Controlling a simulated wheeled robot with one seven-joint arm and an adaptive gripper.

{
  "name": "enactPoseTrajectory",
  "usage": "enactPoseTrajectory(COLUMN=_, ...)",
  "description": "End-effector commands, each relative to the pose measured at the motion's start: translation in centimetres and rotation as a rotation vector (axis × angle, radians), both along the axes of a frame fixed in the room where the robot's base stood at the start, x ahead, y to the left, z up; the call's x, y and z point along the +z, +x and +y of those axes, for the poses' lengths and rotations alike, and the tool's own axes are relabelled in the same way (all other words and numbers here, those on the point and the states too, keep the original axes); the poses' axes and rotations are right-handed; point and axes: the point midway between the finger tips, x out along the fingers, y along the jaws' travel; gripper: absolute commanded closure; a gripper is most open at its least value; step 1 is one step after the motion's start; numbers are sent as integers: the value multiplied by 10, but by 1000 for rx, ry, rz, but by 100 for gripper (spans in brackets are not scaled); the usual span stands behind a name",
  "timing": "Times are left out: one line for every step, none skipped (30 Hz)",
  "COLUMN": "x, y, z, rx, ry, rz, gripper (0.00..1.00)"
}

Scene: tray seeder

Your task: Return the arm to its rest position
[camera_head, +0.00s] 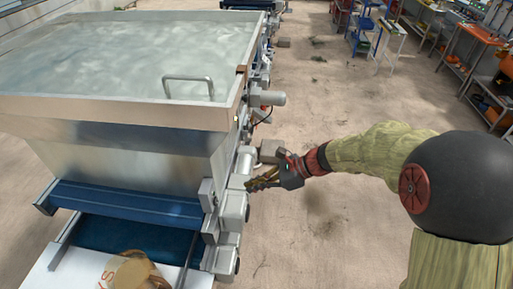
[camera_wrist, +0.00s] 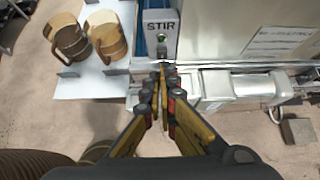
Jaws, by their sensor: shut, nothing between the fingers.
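My gripper (camera_head: 252,185) is at the end of my arm, which reaches leftward to the side of the tray seeder (camera_head: 120,118) in the head view. Its fingers are together and hold nothing. In the wrist view the fingertips (camera_wrist: 161,75) point at the machine's side, just below a grey box marked STIR (camera_wrist: 160,17) with a small green light or button. I cannot tell whether the fingertips touch the machine.
Two wooden mugs (camera_wrist: 67,37) (camera_wrist: 106,38) stand on a white surface (camera_wrist: 88,85) beside the STIR box. Grey housings (camera_wrist: 222,84) jut from the machine's side. Open floor (camera_head: 315,110) lies right of the machine. Shelves and benches (camera_head: 470,45) stand at the far right.

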Motion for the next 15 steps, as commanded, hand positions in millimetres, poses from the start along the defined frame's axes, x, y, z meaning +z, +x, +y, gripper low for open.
enactPoseTrajectory(x=0, y=0, z=0, rx=0, ry=0, rz=0, gripper=100)
enactPoseTrajectory(x=0, y=0, z=0, rx=0, ry=0, rz=0, gripper=100)
enactPoseTrajectory(x=0, y=0, z=0, rx=1, ry=0, rz=-1, gripper=100)
enactPoseTrajectory(x=0, y=0, z=0, rx=2, ry=0, rz=-3, gripper=100)
enactPoseTrajectory(x=0, y=0, z=0, rx=6, ry=-1, rz=-8, gripper=100)
enactPoseTrajectory(x=0, y=0, z=0, rx=17, ry=-2, rz=-21, gripper=100)
enactPoseTrajectory(x=0, y=0, z=0, rx=27, ry=-4, rz=-35, gripper=100)
enactPoseTrajectory(x=-1, y=0, z=-1, rx=42, ry=-9, rz=-53, gripper=100)
enactPoseTrajectory(x=-4, y=-2, z=-3, rx=76, ry=-23, rz=-84, gripper=100)
enactPoseTrajectory(x=-9, y=-6, z=-5, rx=112, ry=-41, rz=-107, gripper=100)
enactPoseTrajectory(x=-17, y=-14, z=-9, rx=158, ry=-63, rz=-127, gripper=100)
enactPoseTrajectory(x=-26, y=-27, z=-16, rx=227, ry=-98, rz=-159, gripper=100)
enactPoseTrajectory(x=-31, y=-37, z=-22, rx=284, ry=-125, rz=-185, gripper=100)
enactPoseTrajectory(x=-34, y=-46, z=-28, rx=343, ry=-151, rz=-217, gripper=100)
enactPoseTrajectory(x=-34, y=-58, z=-37, rx=422, ry=-186, rz=-265, gripper=100)
